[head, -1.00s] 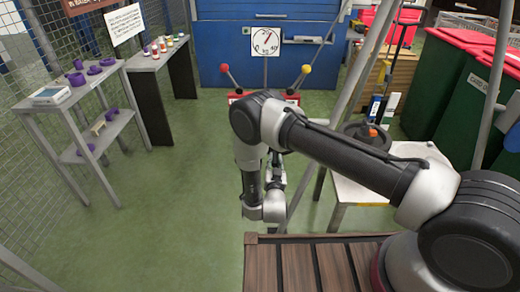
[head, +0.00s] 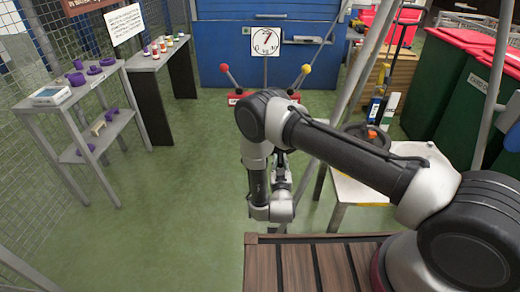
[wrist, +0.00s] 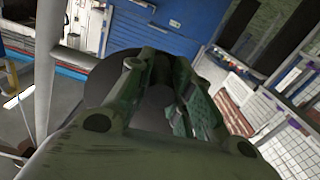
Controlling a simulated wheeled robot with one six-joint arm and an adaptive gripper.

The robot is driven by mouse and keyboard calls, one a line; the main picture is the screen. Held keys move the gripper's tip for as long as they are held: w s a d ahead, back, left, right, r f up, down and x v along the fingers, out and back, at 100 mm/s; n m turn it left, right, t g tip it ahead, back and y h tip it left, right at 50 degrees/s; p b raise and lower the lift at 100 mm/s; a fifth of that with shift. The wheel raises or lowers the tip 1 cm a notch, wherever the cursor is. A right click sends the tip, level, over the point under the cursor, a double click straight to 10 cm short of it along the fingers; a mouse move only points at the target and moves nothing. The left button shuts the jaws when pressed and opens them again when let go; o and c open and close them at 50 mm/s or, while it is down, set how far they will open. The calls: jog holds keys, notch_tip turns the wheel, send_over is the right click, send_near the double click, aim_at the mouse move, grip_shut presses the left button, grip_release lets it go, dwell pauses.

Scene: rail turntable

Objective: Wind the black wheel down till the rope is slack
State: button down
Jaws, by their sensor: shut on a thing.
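In the wrist view a dark, round, disc-like part, which I take as the black wheel (wrist: 100,82), lies at and behind my fingertips. My gripper (wrist: 168,62) has its two greenish fingers around a dark part there, and the exact contact is in shadow. In the head view my gripper (head: 282,168) is just beyond the wooden deck, beside a slanted grey pole, and is mostly hidden by my arm. The wheel is hidden there. I cannot make out the rope or its tension.
A white table (head: 380,185) with a dark round object stands right of my gripper. Levers with a red ball (head: 224,68) and a yellow ball (head: 306,69) stand ahead, below a white dial (head: 267,41). Green bins (head: 440,80) are right.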

jog(key=shift+s+d+n, duration=0.1)
jog(key=shift+d+n, duration=0.5)
jog(key=shift+d, duration=0.05)
jog(key=shift+d+r+n, duration=0.2)
jog(key=shift+d+n, duration=0.25)
jog(key=shift+n, duration=0.15)
jog(key=shift+d+r+n, duration=0.15)
jog(key=shift+d+n, duration=0.25)
jog(key=shift+n, duration=0.2)
jog(key=shift+d+r+n, duration=0.5)
jog(key=shift+d+n, duration=0.25)
jog(key=shift+n, duration=0.45)
jog(key=shift+d+r+n, duration=0.65)
jog(key=shift+n, duration=0.55)
